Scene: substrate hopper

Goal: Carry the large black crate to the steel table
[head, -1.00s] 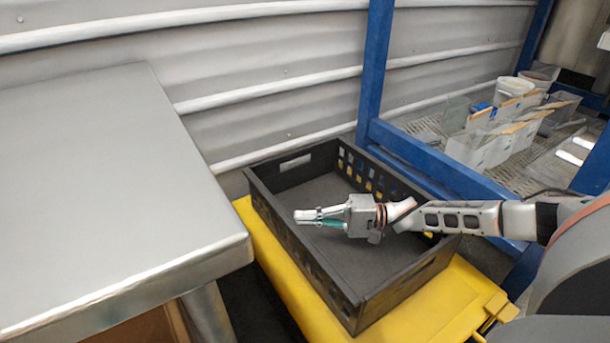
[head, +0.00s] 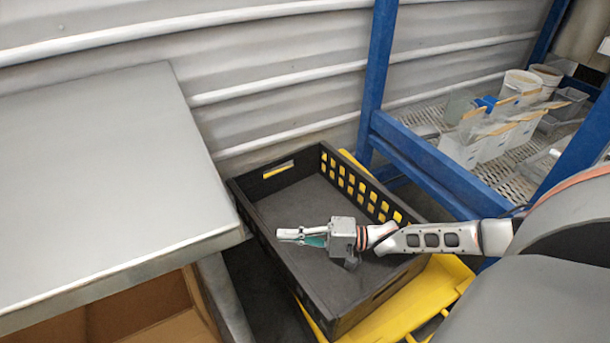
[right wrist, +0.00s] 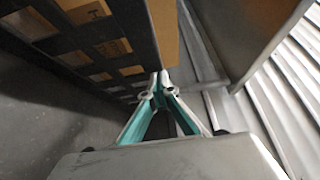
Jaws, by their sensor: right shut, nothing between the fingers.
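The large black crate (head: 315,195) is empty, with square holes along its walls. It lies tilted on a yellow surface (head: 440,285), its left side close to the corner of the steel table (head: 100,170). I cannot tell whether they touch. My right gripper (head: 279,235) is shut and empty, its fingers pointing left over the crate near its left wall. In the right wrist view the shut fingertips (right wrist: 156,82) are close to a dark wall of the crate (right wrist: 105,45) with square holes. My left gripper is not in view.
The tabletop is bare. A blue rack (head: 425,160) with a mesh shelf holding white containers (head: 490,140) stands at the right. A corrugated wall (head: 280,80) is behind. An open cardboard box (head: 150,305) is under the table.

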